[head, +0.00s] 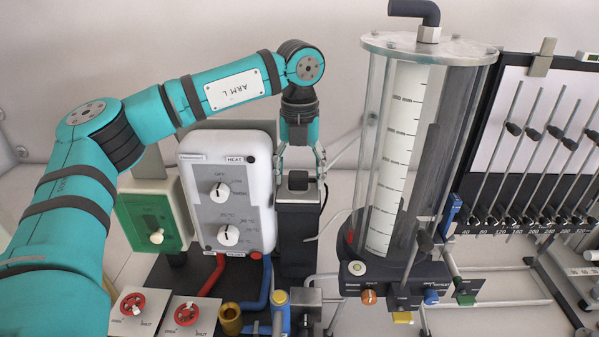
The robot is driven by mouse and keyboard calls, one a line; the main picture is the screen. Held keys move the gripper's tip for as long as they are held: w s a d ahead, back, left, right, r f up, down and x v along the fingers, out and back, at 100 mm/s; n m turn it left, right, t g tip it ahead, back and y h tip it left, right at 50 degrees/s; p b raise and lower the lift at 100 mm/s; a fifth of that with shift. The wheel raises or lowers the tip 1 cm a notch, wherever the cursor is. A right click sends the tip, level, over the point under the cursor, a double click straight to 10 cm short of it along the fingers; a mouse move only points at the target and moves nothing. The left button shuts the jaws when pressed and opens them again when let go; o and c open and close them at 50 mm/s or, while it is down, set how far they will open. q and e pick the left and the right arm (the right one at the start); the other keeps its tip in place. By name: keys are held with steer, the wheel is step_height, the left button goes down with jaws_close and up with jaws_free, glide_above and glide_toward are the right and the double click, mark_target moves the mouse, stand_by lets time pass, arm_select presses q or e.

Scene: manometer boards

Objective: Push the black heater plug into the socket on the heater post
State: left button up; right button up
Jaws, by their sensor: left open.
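My left gripper (300,168) points down over the black post (298,236) just right of the white control box. Its two fingers are apart, one on each side of a small black block, which looks like the heater plug (298,181). The block is on the post's grey top, between the fingers. I cannot tell whether the fingers touch it, or how deep it sits; the socket itself is hidden. My right gripper is out of view.
The white control box (228,192) with two dials stands close left of the post. The clear cylinder (405,150) stands to the right, with a thin tube between. Red and blue pipes, valves and red knobs (132,304) crowd the front. Slanted tubes on a board (535,150) are far right.

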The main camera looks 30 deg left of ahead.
arm_select(q)
step_height(320, 180, up, 12)
stand_by(0.6)
stand_by(0.5)
